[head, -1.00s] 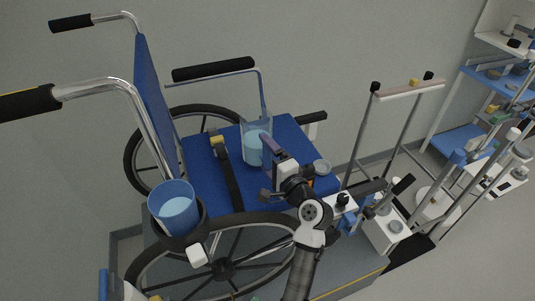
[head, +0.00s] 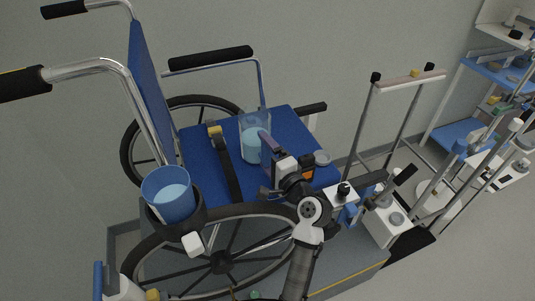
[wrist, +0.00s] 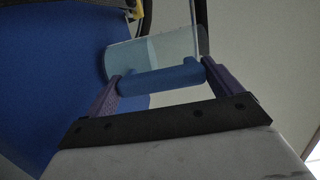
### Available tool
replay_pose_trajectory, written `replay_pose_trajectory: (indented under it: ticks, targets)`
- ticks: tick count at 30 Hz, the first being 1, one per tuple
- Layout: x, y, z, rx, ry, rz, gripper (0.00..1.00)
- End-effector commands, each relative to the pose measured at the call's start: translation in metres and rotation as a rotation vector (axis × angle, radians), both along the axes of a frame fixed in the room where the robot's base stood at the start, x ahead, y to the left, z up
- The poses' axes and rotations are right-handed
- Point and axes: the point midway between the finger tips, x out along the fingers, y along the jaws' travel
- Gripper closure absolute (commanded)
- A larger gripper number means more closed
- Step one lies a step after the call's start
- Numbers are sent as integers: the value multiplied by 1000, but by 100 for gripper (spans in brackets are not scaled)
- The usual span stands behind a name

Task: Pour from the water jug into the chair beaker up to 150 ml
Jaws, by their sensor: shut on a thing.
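The water jug (head: 252,124) is clear and partly filled with pale blue water. In the head view it appears over the blue wheelchair seat; I cannot tell whether it touches the seat. My gripper (head: 266,147) is shut on the jug's blue handle, on the near right side. In the wrist view, the handle (wrist: 162,79) lies between my two purple fingers (wrist: 160,90), with the clear jug wall behind it. The chair beaker (head: 166,194) is a blue see-through cup, upright in a black holder (head: 186,231) by the near wheel. A paler blue surface shows inside it; its level cannot be read.
A small grey round piece (head: 322,157) lies at the seat's front right. A black strap (head: 230,178) crosses the seat (head: 197,146). The armrest (head: 211,60), push handles and near wheel (head: 222,262) surround the area. A frame and a cluttered trolley (head: 459,133) stand at right.

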Motion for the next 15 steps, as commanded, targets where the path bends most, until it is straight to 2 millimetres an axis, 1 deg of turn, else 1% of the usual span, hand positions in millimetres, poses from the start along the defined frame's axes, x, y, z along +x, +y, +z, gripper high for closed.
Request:
replay_pose_trajectory:
  ticks: [7,15]
  targets:
    - [0,0,1,0,-4,-1,64]
    - [0,0,-5,0,-4,-1,64]
